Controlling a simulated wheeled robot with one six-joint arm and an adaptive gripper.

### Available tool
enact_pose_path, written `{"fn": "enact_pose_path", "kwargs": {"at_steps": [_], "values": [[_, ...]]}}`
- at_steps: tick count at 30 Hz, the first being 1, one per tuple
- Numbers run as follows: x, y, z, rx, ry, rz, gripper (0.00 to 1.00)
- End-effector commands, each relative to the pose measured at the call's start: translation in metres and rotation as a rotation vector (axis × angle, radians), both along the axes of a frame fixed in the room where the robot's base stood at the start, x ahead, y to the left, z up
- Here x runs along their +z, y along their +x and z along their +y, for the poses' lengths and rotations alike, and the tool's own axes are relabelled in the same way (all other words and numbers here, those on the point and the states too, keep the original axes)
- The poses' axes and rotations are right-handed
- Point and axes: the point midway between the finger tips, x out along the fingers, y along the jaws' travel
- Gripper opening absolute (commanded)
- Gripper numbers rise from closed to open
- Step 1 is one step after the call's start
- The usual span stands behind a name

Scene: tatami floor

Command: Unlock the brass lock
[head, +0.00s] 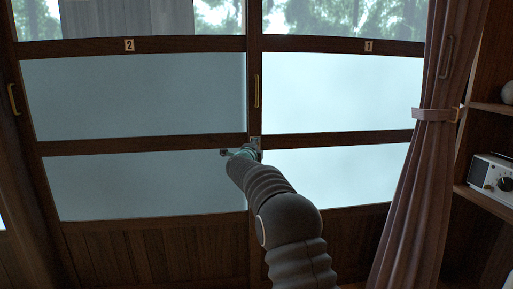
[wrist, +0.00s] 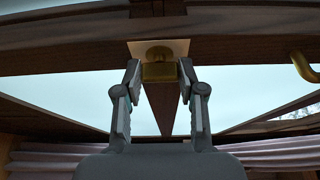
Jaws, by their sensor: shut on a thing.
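The brass lock (wrist: 159,71) shows in the wrist view, set against a pale plate (wrist: 178,45) on the wooden stile between the sliding doors. A rounded brass knob shows just above its block-like lower part. My gripper (wrist: 160,70) is shut on the lock, with one finger at each side of it. In the head view my gripper (head: 242,153) is at the meeting stile of doors 2 and 1. The lock itself is hidden there behind my gripper and arm.
Door 2 (head: 130,95) and door 1 (head: 340,92) have frosted panes in dark wooden frames. A brass pull (head: 257,91) is on the middle stile. A tied curtain (head: 420,180) hangs at the right, beside a shelf with a radio (head: 492,178).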

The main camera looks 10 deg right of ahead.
Motion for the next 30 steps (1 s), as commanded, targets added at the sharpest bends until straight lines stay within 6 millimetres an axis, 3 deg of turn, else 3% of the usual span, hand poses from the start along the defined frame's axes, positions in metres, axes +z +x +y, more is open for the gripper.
{"fn": "enact_pose_path", "kwargs": {"at_steps": [1, 3, 17, 30], "values": [[0.0, 0.0, -0.001, -0.001, 0.001, -0.001, 0.47], [0.0, 0.0, -0.001, -0.001, 0.001, 0.0, 0.64], [0.001, -0.007, 0.004, 0.002, -0.002, 0.001, 0.65], [0.001, -0.07, 0.03, 0.002, -0.001, 0.0, 0.65]]}}
